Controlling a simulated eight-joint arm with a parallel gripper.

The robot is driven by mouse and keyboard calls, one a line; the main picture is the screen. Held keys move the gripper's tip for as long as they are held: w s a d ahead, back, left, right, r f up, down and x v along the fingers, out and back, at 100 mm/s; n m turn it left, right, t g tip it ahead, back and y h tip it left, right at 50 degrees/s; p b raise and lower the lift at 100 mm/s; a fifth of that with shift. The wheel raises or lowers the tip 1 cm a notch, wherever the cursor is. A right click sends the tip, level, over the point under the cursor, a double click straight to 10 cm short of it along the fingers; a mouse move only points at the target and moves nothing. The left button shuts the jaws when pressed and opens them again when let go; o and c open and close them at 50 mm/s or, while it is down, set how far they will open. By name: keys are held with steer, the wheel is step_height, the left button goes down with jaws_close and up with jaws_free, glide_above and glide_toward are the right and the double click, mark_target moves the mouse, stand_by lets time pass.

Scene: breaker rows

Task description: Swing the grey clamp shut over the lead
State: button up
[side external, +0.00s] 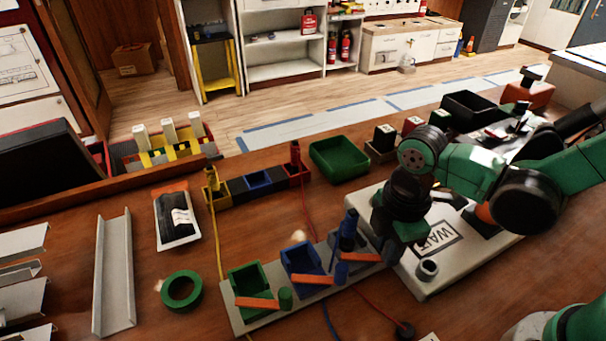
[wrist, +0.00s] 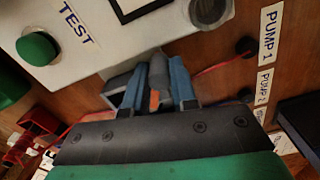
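The grey clamp (side external: 333,240) sits at the right end of a light base strip, beside the blue clamp, with an orange bar (side external: 358,257) at its front. My gripper (side external: 346,240) points down over it on blue fingers. In the wrist view, my gripper (wrist: 164,85) has its fingers apart on either side of a grey post (wrist: 157,72). An orange piece (wrist: 155,101) shows between them. Whether the fingers press on the post is unclear. A thin red lead (side external: 372,304) runs near the clamp; its part at the clamp is hidden.
The blue clamp (side external: 302,258) and green clamp (side external: 247,280) stand left on the same strip. A green tape ring (side external: 181,289) and green bin (side external: 338,157) are on the table.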

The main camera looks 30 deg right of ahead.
jaws_close()
steer(key=m, duration=0.2)
steer(key=s+a+m, duration=0.1)
steer(key=m, duration=0.3)
steer(key=shift+s+a, duration=0.15)
steer(key=shift+a, duration=0.1)
steer(key=m, duration=0.2)
steer(key=a+m, duration=0.1)
steer(key=m, duration=0.3)
steer(key=shift+s+a, duration=0.2)
steer(key=shift+a, duration=0.15)
steer(key=o, duration=0.7)
jaws_free()
